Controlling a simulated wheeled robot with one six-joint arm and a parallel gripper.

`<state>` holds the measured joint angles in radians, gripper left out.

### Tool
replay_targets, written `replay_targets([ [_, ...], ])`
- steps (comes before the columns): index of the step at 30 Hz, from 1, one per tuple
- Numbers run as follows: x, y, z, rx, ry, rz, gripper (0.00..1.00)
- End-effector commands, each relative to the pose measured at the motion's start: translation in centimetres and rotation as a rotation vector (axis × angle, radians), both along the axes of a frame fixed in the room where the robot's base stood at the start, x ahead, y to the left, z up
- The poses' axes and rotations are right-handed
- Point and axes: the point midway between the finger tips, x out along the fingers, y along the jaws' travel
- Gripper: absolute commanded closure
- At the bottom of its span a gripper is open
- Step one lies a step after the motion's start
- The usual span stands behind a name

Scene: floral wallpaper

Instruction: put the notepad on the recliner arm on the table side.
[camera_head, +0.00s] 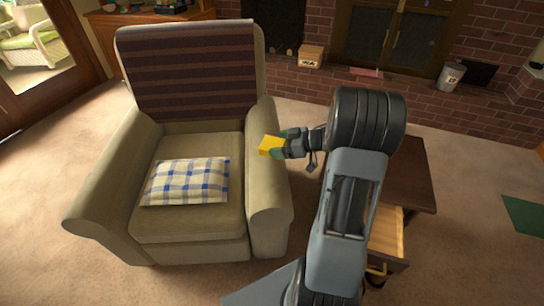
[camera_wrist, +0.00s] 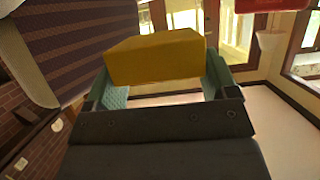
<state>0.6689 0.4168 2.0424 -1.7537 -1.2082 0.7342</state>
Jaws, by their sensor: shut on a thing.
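A yellow notepad (camera_head: 270,146) is held at the tip of my gripper (camera_head: 284,146). In the wrist view the notepad (camera_wrist: 155,57) sits between the two teal fingers of my gripper (camera_wrist: 160,88), which is shut on it. In the head view the notepad appears over the recliner arm on the table side (camera_head: 268,190); I cannot tell whether it touches the arm. The recliner (camera_head: 190,228) is beige with a striped cover on its back. The dark wooden table (camera_head: 410,175) stands to its right, partly hidden by my arm, with a drawer (camera_head: 387,236) open.
A checked pillow (camera_head: 187,181) lies on the recliner seat. A brick fireplace with a small box (camera_head: 311,56) and a metal bucket (camera_head: 451,75) is behind. A green mat (camera_head: 523,214) lies at the right. Carpet is clear left of the recliner.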

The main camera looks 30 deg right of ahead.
Motion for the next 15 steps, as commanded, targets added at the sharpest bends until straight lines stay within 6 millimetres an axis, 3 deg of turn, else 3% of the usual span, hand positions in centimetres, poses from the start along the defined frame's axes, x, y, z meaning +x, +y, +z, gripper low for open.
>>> replay_targets([
  [1, 0.7, 0.1, -1.6, 0.003, 0.003, 0.001, 0.45],
  [6, 2.7, 0.1, -3.7, 0.002, 0.002, 0.002, 0.45],
  [15, 3.9, 0.3, -4.8, 0.000, 0.000, 0.004, 0.45],
])
